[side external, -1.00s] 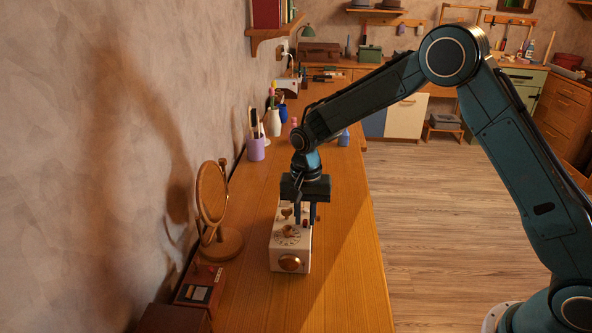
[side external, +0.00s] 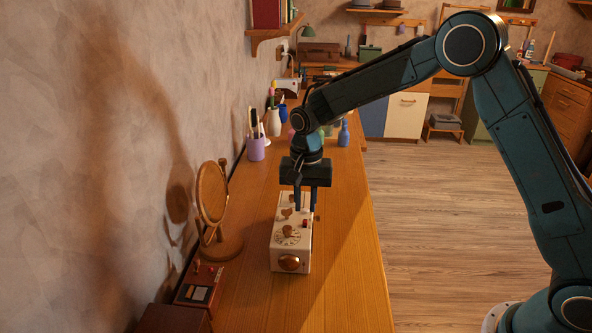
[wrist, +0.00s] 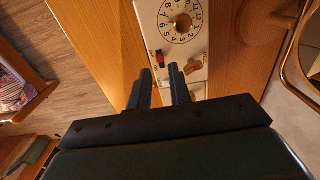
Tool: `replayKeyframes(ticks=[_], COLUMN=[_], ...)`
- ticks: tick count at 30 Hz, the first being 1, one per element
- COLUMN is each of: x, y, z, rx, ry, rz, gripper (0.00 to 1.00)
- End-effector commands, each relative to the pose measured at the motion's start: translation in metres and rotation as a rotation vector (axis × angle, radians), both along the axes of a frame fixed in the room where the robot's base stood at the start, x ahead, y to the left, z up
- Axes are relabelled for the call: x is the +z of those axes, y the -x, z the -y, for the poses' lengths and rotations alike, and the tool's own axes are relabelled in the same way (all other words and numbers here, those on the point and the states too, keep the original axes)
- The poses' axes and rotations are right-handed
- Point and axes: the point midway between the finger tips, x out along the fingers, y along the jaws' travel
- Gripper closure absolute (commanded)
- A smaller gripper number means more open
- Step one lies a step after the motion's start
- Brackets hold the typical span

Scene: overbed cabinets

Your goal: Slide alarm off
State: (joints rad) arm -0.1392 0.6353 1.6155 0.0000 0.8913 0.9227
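My gripper (side external: 305,208) is over the far part of the device, pointing down. In the wrist view its fingers (wrist: 161,74) are apart with nothing between them, close to the slider. I cannot tell if they touch the device.
A round wooden mirror (side external: 212,195) stands left of the device, with a red box (side external: 200,284) nearer the camera. A purple cup with brushes (side external: 256,149) and several bottles stand farther back. The counter right of the device is clear.

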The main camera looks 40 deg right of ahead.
Motion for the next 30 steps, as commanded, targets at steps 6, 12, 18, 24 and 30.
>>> replayKeyframes(ticks=[6, 12, 18, 24, 30], x=[0.010, 0.016, 0.017, 0.018, 0.030], y=[0.000, 0.000, 0.000, 0.000, 0.006], z=[0.000, 0.000, 0.000, 0.000, 0.003], rx=[0.000, 0.000, 0.000, 0.001, 0.021], ry=[-0.001, 0.000, 0.000, 0.000, -0.002], rz=[0.002, 0.001, 0.001, 0.001, 0.016], gripper=[0.80, 0.80, 0.80, 0.80, 0.80])
